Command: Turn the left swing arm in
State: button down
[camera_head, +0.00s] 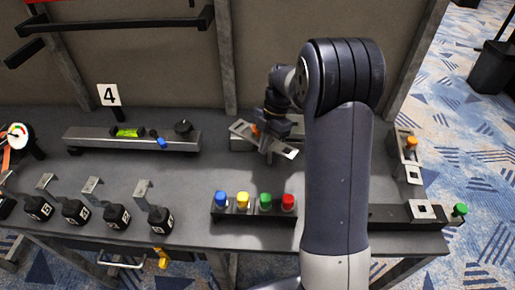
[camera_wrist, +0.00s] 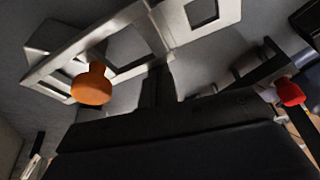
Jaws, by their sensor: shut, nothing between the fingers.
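The left swing arm (camera_head: 285,149) is a silver plate with square openings and an orange knob, on the bench right of centre. It lies slanted, its right end nearer me. In the wrist view the plate (camera_wrist: 120,50) crosses the upper left, with the orange knob (camera_wrist: 92,85) below it. My gripper (camera_head: 268,152) is at the plate. Its dark fingers (camera_wrist: 158,88) show shut and empty beside the plate, right of the knob. I cannot tell whether they touch it. My gripper and wrist hide part of the plate in the head view.
Blue, yellow, green and red buttons (camera_head: 254,204) stand in front of the swing arm. A second silver bracket with an orange knob (camera_head: 411,143) is at the right edge. A silver rail (camera_head: 100,139) lies at the left, with several black blocks (camera_head: 76,210) before it.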

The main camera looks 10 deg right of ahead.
jog(key=w+d, duration=0.2)
jog(key=d, duration=0.1)
jog(key=shift+p, duration=0.3)
jog(key=shift+w+d+p, duration=0.3)
jog(key=shift+w+d, duration=0.6)
jog(key=shift+w, duration=0.15)
jog(key=shift+w+d, duration=0.1)
jog(key=shift+w, duration=0.05)
jog(key=shift+w+d+r, duration=0.1)
jog(key=shift+w+r, duration=0.05)
